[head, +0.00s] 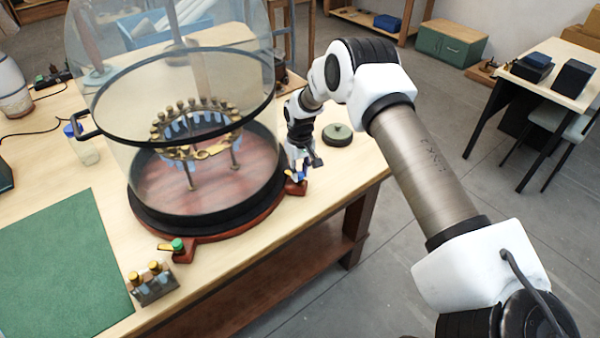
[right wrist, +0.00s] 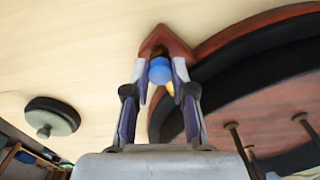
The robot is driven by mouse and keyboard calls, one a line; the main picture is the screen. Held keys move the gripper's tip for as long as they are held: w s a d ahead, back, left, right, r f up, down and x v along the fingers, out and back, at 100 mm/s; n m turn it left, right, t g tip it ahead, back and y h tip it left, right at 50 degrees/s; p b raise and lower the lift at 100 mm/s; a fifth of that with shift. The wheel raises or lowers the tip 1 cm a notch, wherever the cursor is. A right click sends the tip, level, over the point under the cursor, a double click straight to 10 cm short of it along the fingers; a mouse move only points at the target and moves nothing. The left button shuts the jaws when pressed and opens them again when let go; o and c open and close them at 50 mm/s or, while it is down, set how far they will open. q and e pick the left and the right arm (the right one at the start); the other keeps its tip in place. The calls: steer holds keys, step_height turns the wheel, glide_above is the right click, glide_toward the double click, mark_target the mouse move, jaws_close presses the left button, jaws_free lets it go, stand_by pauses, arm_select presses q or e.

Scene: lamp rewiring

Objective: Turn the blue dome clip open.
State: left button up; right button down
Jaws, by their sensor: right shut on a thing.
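The blue dome clip (right wrist: 160,72) sits on a reddish lug of the dome's round base (right wrist: 276,112). It has a blue knob, and a yellow tip shows beside it. My right gripper (right wrist: 161,80) is shut on the clip, with one finger on each side of the knob. In the head view my right gripper (head: 299,174) is low at the right edge of the base and mostly hides the clip. The glass dome (head: 175,60) stands over a ring of small brass-topped parts. A green clip (head: 178,245) sits at the base's front. My left gripper is out of view.
A round green-grey lidded piece (head: 337,134) lies on the table behind my right gripper. A small block with brass-topped parts (head: 152,284) stands at the front, beside a green mat (head: 60,265). The table's right edge is close to my right gripper.

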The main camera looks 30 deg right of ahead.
steer(key=m, duration=0.3)
steer(key=shift+f, duration=0.1)
steer(key=m, duration=0.3)
steer(key=shift+s, duration=0.1)
steer(key=m, duration=0.7)
stand_by(0.4)
steer(key=c, duration=1)
jaws_free()
steer(key=shift+o, duration=0.2)
